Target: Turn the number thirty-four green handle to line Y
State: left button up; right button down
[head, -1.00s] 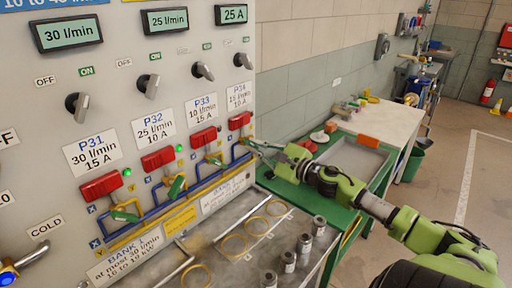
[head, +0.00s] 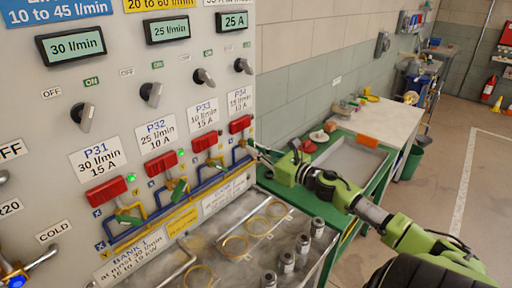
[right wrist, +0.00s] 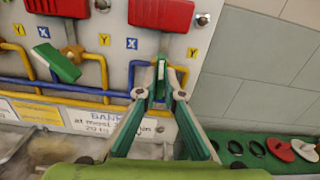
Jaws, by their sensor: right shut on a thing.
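The P34 valve is at the right end of the panel, under its white P34 label (head: 240,99) and red block (head: 240,124). My right gripper (right wrist: 160,77) is shut on the P34 green handle, below the red block in the right wrist view (right wrist: 161,13). A yellow pipe (right wrist: 182,73) shows just right of the fingertips. My left gripper is not in view.
The neighbouring P33 green handle (right wrist: 63,62) stands close on the left. Blue pipes (right wrist: 110,92) run along the panel. Below are a metal bench with yellow rings (head: 234,246) and several cylinders (head: 303,244). A green-framed table (head: 378,145) stands to the right.

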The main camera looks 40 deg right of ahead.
jog(key=shift+a+m+p, duration=0.1)
jog(key=shift+m+p, duration=1.95)
jog(key=shift+m, duration=2.95)
jog(key=c, duration=2.2)
grip_release()
jog(key=shift+o, duration=0.2)
jog(key=shift+s, duration=0.1)
jog(key=s+d, duration=0.1)
jog(key=s, duration=1.1)
